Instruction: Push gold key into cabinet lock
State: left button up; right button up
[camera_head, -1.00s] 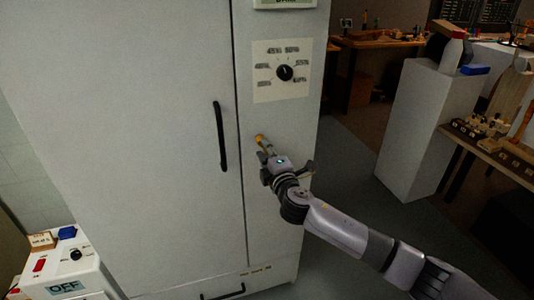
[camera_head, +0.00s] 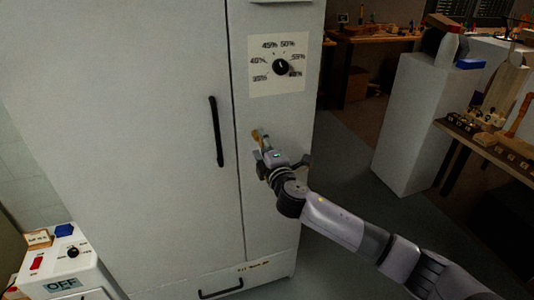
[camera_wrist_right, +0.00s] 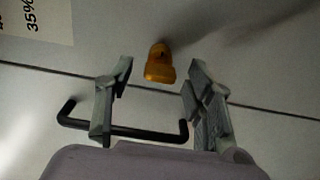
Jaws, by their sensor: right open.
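The gold key (camera_head: 256,136) is at the face of the grey cabinet (camera_head: 170,70), right of the door seam and below the dial. In the right wrist view the gold key (camera_wrist_right: 159,64) sticks out from the cabinet face, between and just beyond my fingertips. My right gripper (camera_head: 268,152) is open around the line of the key, with a gap on each side (camera_wrist_right: 158,82). The lock itself is hidden behind the key, so I cannot tell how deep the key sits. My left gripper is not in view.
A black door handle (camera_head: 216,132) stands out left of the seam. A humidity dial (camera_head: 281,67) is above the key. A low drawer handle (camera_head: 221,290) is at the bottom. A white box marked OFF (camera_head: 62,270) is at lower left. A grey pedestal (camera_head: 415,125) stands right.

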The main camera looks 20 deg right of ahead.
jog(key=s, duration=1.1)
jog(key=shift+s+d, duration=0.2)
jog(key=shift+s, duration=0.15)
jog(key=d+f+m+g+h, duration=0.1)
jog(key=d+f+m+g, duration=0.1)
jog(key=f, duration=0.9)
jog(key=d+f+m+g+h, duration=0.1)
jog(key=d+f+m+g, duration=0.15)
jog(key=f, duration=0.75)
jog(key=s+d+f+m+g, duration=0.2)
jog(key=s+f, duration=0.4)
jog(key=f, duration=0.5)
jog(key=s+d+f+m+g, duration=0.1)
jog(key=s+f+m+g, duration=0.15)
jog(key=s+f, duration=0.65)
jog(key=s+f+m+g, duration=0.3)
jog(key=s+f+g, duration=0.2)
jog(key=s+f, duration=1.3)
jog(key=s+a+f+m+g, duration=0.1)
jog(key=s+a+f+m, duration=0.1)
jog(key=s, duration=0.7)
jog(key=s+a+f+m+g+y, duration=0.1)
jog(key=s+a+f+g, duration=0.1)
jog(key=s, duration=0.8)
jog(key=shift+s+f+m, duration=0.25)
jog(key=shift+f+m, duration=0.15)
jog(key=shift+f, duration=0.5)
